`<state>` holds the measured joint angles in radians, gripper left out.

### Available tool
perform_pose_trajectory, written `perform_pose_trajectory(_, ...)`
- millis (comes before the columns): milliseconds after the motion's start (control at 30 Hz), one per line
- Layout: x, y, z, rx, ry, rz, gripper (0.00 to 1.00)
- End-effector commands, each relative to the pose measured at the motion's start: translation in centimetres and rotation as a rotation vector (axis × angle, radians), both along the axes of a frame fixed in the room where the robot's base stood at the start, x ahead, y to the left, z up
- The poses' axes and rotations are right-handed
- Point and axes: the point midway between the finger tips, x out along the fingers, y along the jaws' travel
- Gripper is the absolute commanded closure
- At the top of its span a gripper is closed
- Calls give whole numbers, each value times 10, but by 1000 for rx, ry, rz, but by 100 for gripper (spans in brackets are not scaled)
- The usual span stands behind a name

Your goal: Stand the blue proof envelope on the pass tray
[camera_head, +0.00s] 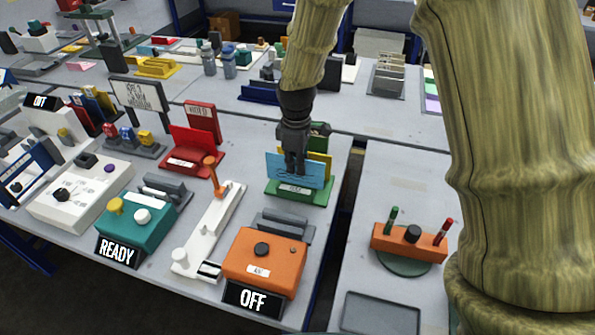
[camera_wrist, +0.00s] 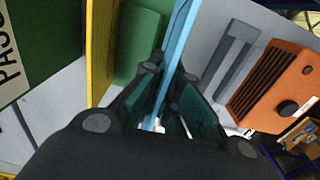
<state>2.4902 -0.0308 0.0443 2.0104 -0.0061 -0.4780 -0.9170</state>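The blue proof envelope (camera_head: 278,168) is upright over the green pass tray (camera_head: 320,197), just in front of a yellow envelope (camera_head: 321,161). Its lower edge is close to the tray's labelled front; I cannot tell if it bears on the tray. My gripper (camera_head: 293,166) points down at the blue envelope's upper edge. In the wrist view the blue envelope (camera_wrist: 180,30) runs between my two fingers, whose tips are close on both its sides; my gripper (camera_wrist: 168,72) looks shut on it. The yellow envelope (camera_wrist: 102,40) stands apart from the fingers there.
A red tray (camera_head: 200,160) with a red sign stands to the left. An orange box (camera_head: 262,262) with an OFF display and a grey holder (camera_head: 285,228) are in front. A white lever device (camera_head: 208,230) is at front left. A gap between tables runs at the right.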

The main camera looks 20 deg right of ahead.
Motion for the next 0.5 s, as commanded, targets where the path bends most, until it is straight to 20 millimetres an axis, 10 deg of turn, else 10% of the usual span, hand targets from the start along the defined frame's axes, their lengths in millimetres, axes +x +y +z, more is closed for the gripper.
perform_pose_trajectory(500, 2, -4, -33, -1, 2, 1, 100)
